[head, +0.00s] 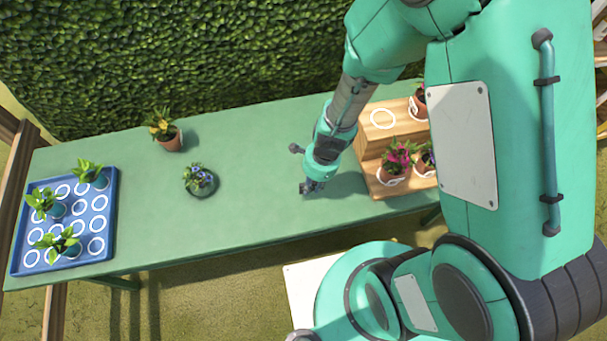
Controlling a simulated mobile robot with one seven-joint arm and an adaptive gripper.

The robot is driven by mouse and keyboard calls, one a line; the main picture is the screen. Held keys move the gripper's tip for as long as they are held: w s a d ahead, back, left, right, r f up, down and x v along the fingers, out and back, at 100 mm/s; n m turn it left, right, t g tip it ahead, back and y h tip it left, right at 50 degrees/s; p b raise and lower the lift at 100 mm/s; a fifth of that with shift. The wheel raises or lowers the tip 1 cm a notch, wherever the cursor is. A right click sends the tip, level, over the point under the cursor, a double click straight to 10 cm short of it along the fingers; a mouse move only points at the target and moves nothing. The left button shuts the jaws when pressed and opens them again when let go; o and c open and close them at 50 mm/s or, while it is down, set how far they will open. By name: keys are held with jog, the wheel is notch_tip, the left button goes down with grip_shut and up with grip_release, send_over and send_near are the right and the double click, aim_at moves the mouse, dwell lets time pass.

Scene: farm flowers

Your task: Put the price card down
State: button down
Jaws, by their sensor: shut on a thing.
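My gripper (312,187) is low over the green table (255,195), just left of the wooden stepped stand (372,160). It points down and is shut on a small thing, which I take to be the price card. The card's face and edges cannot be made out at this size. I cannot tell whether the held thing touches the table top.
The stand holds several potted flowers, one with pink blooms (398,157). A blue tray (111,215) with ringed places and plants is far left. The table between is clear.

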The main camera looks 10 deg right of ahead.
jog(key=shift+w+a+f, duration=0.1)
jog(key=shift+w+a, duration=0.1)
jog(key=shift+w, duration=0.7)
jog(key=shift+w+a+f, duration=0.1)
jog(key=shift+w+a, duration=0.05)
jog(key=shift+w, duration=0.7)
jog(key=shift+w+a+f, duration=0.1)
jog(key=shift+w+a, duration=0.1)
jog(key=shift+w, duration=0.7)
jog(key=shift+w+a+b, duration=0.1)
jog(key=shift+w+b, duration=0.2)
jog(key=shift+w, duration=0.15)
jog(key=shift+w+f+b, duration=0.2)
jog(key=shift+f+b, duration=0.65)
jog(key=shift+f, duration=0.9)
jog(key=shift+f, duration=0.2)
jog(key=c, duration=1.6)
grip_release()
jog(key=shift+r, duration=0.2)
jog(key=r+p, duration=0.1)
jog(key=r, duration=0.3)
jog(key=d+r+p, duration=0.1)
jog(key=r+p, duration=0.1)
jog(key=r, duration=0.2)
jog(key=r+p, duration=0.1)
jog(key=r, duration=0.3)
jog(key=shift+d, duration=0.4)
